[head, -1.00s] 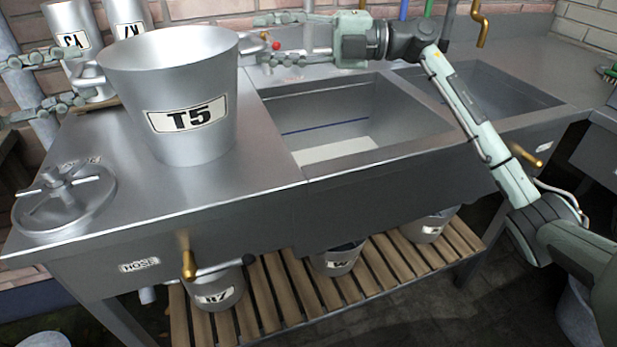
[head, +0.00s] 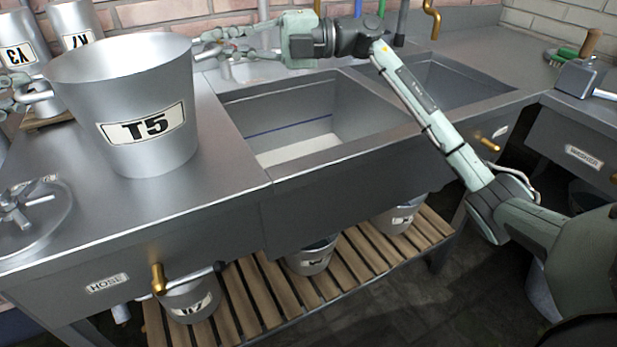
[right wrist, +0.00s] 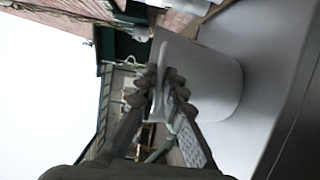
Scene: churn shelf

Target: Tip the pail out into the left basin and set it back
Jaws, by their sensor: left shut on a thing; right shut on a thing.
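The pail (head: 180,110), a large grey metal bucket labelled T5, is upright over the counter left of the left basin in the head view. Its inside is mostly hidden. My left gripper (head: 22,98), partly cut off at the left edge, is shut on the lug at the pail's left side. My right gripper (head: 203,48) is shut on the pail's right side near the rim. The right wrist view shows its fingers (right wrist: 165,85) closed against the blurred pail (right wrist: 215,75). The left basin (head: 345,108) is right of the pail, with a pale bottom and a blue line inside.
The right basin (head: 445,82) lies beyond my right forearm. A brass tap (head: 158,278) juts from the front. Several pails sit on the slatted shelf (head: 345,275) below.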

